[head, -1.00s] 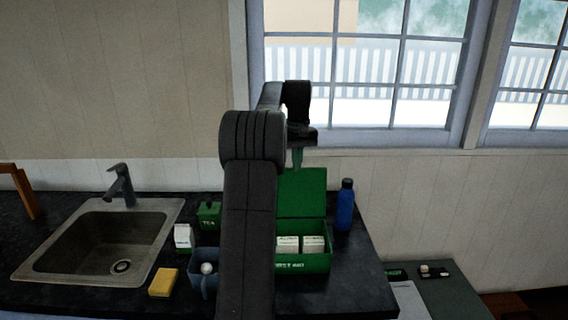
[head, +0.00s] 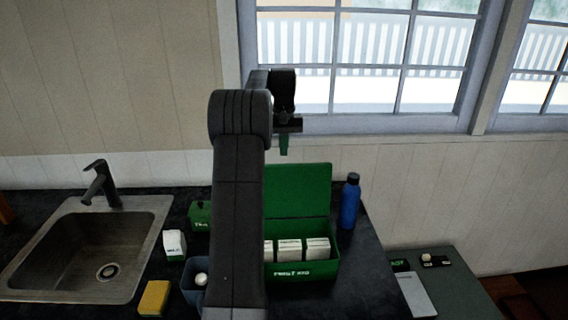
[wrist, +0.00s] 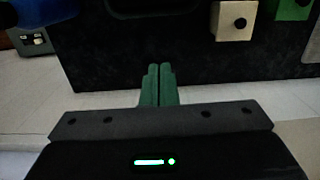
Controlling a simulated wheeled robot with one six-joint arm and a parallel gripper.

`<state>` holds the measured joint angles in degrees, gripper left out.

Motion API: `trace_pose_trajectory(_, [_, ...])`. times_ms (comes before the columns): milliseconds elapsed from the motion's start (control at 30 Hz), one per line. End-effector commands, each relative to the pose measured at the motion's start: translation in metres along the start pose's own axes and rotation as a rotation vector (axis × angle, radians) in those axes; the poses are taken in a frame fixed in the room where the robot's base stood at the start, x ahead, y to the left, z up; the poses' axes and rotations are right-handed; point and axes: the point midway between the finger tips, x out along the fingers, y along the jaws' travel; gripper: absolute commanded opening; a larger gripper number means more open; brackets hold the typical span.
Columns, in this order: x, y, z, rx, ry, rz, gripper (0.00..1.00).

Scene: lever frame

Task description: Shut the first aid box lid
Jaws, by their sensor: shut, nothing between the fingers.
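The green first aid box (head: 305,268) stands on the dark counter, partly hidden by my arm. Its lid (head: 300,190) is open, standing up at the back of the box. White packs (head: 290,250) sit in the box. My gripper (head: 284,150) is shut and empty, with green fingers pointing down. In the head view its tips are just above the lid's top edge, left of the lid's middle; I cannot tell the depth gap.
A blue bottle (head: 350,203) stands right of the lid. Left of the box are a grey container (head: 193,290), a milk carton (head: 174,245), a yellow sponge (head: 154,298) and the sink (head: 90,250). The window wall is behind.

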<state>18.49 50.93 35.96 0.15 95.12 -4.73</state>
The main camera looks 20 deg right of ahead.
Motion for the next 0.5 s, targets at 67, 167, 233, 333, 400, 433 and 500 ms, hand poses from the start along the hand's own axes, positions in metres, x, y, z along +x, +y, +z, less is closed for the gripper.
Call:
trace_pose_trajectory(67, [0.017,0.0,0.001,0.0,-0.004,0.0,0.0])
trace_pose_trajectory(167, [0.039,0.0,0.001,-0.001,-0.005,0.0,0.0])
trace_pose_trajectory(233, [0.055,0.0,0.001,-0.001,-0.005,0.0,0.0])
trace_pose_trajectory(333, [0.046,0.0,0.014,0.0,0.001,0.0,0.0])
trace_pose_trajectory(400, [0.043,0.0,0.021,0.0,0.001,0.0,0.0])
trace_pose_trajectory(433, [0.042,0.0,0.024,0.0,0.001,0.0,0.0])
trace_pose_trajectory(500, [0.041,0.0,0.03,0.0,0.0,0.0,0.0])
